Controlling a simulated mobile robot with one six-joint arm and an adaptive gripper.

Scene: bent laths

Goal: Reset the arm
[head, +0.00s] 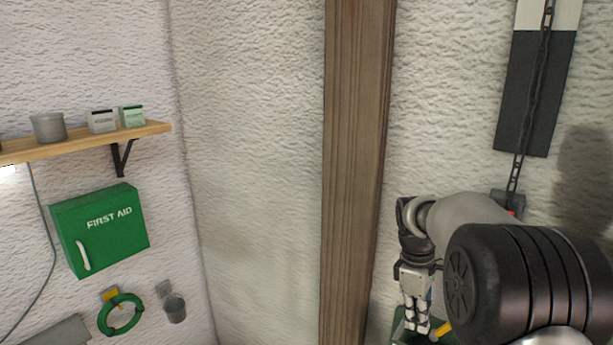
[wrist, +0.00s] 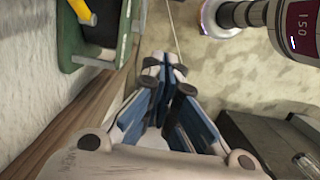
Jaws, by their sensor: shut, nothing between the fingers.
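My gripper (head: 417,328) hangs at the end of my arm at the lower right of the head view, its fingers pointing down. In the wrist view my gripper (wrist: 164,66) has its white and blue fingers meeting at the tips, with nothing held between them. In the head view my arm's grey link and large black joint fill the lower right corner. The gripper is in front of the rough white wall (head: 260,170), to the right of a wooden post (head: 355,170).
A green object (wrist: 84,40) with a yellow part is close to the gripper. A device with a red display (wrist: 302,25) and a dark box (wrist: 250,140) are at the right of the wrist view. A chain (head: 535,80) hangs above my arm. A shelf (head: 80,140) and first aid box (head: 100,228) are far left.

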